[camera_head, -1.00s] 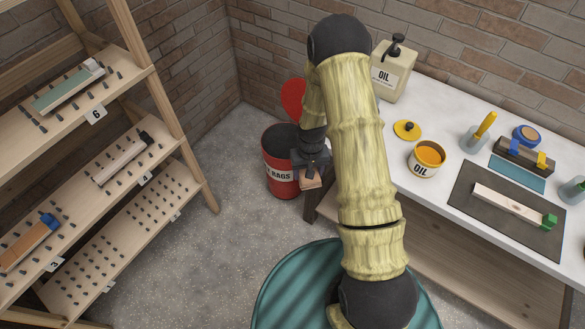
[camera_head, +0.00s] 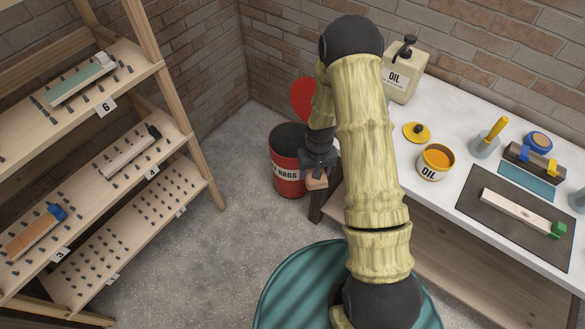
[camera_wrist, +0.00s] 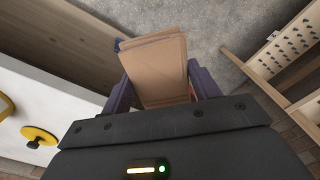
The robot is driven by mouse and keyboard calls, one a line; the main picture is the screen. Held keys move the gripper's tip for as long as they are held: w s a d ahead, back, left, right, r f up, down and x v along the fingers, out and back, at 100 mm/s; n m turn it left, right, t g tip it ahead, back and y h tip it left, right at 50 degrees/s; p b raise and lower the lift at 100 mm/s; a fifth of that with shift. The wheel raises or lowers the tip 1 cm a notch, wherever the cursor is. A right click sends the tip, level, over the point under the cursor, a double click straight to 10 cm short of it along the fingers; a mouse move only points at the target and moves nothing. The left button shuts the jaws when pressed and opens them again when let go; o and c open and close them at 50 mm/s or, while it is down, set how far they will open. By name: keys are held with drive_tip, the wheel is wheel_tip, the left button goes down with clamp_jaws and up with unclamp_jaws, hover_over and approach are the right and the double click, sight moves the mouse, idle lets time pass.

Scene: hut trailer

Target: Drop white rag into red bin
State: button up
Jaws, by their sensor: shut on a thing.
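The red bin (camera_head: 284,181) stands on the floor left of the workbench, open at the top, its "RAGS" label partly hidden by my gripper. Its round red lid (camera_head: 303,97) stands raised behind it. My gripper (camera_head: 317,179) is in front of the bin's right side in the head view. It is shut on a tan, folded, layered thing (camera_wrist: 155,68), which also shows as a small tan patch in the head view (camera_head: 317,183). It looks tan rather than white; I cannot tell for sure that it is the white rag.
A pegged wooden shelf (camera_head: 130,197) stands at the left. The white workbench (camera_head: 405,157) at the right holds an oil can (camera_head: 404,72), an open oil tin (camera_head: 434,163), a yellow lid (camera_head: 416,132) and a dark mat (camera_head: 487,230). Grey floor (camera_head: 205,245) is clear between.

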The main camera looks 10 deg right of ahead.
drive_tip(key=s+f+b, duration=0.2)
drive_tip(key=f, duration=0.7)
drive_tip(key=s+f+b, duration=0.2)
drive_tip(key=f, duration=0.8)
drive_tip(key=shift+f, duration=0.25)
